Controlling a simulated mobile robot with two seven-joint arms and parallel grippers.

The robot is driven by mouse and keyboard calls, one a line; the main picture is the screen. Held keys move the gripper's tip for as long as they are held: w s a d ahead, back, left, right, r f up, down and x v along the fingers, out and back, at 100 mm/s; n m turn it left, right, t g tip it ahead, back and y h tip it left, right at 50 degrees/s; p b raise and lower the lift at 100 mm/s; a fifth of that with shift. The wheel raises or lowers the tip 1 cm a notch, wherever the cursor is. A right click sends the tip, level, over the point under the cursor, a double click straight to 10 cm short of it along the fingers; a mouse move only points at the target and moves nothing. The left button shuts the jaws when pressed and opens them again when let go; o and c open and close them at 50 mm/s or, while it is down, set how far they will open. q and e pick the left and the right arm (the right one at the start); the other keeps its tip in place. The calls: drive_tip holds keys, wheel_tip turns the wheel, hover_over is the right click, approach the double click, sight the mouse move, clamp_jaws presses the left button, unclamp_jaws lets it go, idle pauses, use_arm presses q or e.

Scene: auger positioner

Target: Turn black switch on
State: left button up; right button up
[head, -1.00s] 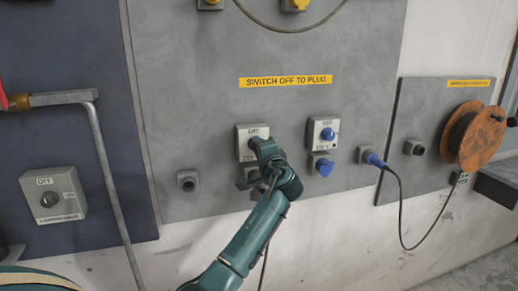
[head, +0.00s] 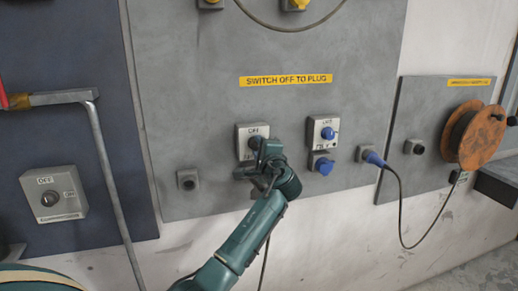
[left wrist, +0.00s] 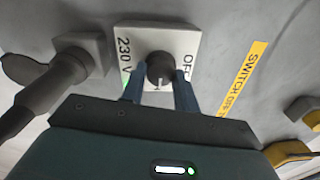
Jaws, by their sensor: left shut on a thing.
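The black switch is a round dark knob (left wrist: 160,68) on a light grey box marked OFF and 230 V. The box (head: 246,130) also shows in the head view, left of a blue switch (head: 327,133). My left gripper (left wrist: 158,92) is shut on the black knob, with one finger on each side of it. In the head view my left gripper (head: 259,152) covers the lower right of the box and most of the knob. The knob's exact angle is hard to tell. My right gripper is not in view.
A black plug (left wrist: 52,88) sits in a socket beside the switch box in the left wrist view. A blue plug (head: 374,159) with a cable is at the right. A yellow SWITCH OFF TO PLUG label (head: 285,80) is above. A metal pipe (head: 110,170) runs down at the left.

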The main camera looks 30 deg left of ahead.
use_arm(q)
drive_tip(key=o, duration=1)
drive_tip(key=shift+c, duration=0.2)
drive_tip(key=shift+d, duration=0.1)
drive_tip(key=b+v, duration=0.3)
drive_tip(key=v, duration=1)
drive_tip(key=shift+s, duration=0.1)
